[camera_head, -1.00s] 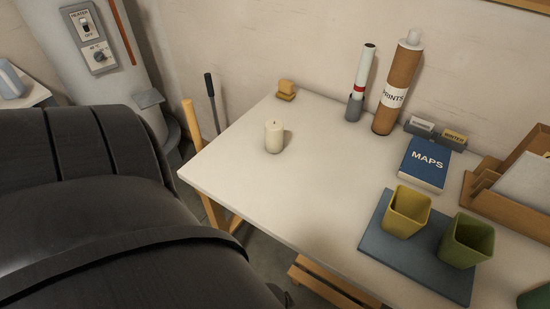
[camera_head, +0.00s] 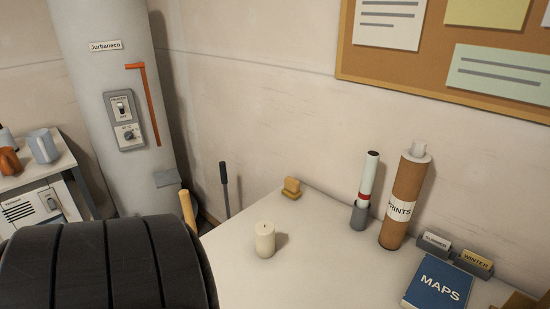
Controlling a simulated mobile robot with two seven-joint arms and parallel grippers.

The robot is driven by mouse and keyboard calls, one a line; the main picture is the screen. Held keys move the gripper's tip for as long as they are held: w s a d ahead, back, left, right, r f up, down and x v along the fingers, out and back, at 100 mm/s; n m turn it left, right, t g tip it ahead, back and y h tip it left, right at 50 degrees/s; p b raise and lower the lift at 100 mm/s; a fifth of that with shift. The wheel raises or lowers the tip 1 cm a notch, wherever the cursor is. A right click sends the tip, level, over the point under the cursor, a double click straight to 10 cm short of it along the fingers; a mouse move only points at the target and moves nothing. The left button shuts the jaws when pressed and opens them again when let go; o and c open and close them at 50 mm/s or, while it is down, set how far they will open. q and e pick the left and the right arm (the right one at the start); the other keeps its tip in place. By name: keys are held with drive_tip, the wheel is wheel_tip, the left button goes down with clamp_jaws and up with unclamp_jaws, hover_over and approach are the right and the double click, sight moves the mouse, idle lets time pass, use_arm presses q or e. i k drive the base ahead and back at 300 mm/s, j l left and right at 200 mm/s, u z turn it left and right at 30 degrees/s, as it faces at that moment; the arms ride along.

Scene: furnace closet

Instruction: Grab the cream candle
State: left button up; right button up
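The cream candle (camera_head: 265,241) stands upright on the white table (camera_head: 310,268), near its left side. It is a short cylinder with a dark wick. Nothing touches it. Neither of my grippers shows in the head view. A large black ribbed shape (camera_head: 110,265), which looks like part of my arm, fills the lower left and hides some of the table's left edge.
A wooden block (camera_head: 291,188) sits at the table's back corner. A brown PRINTS tube (camera_head: 405,200), a slim tube in a grey holder (camera_head: 366,192), a blue MAPS book (camera_head: 438,281) and two label holders stand right. A heater tank (camera_head: 110,80) and side shelf with mugs (camera_head: 42,146) are left.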

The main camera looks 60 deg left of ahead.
sight(265, 230)
drive_tip(key=u, duration=2)
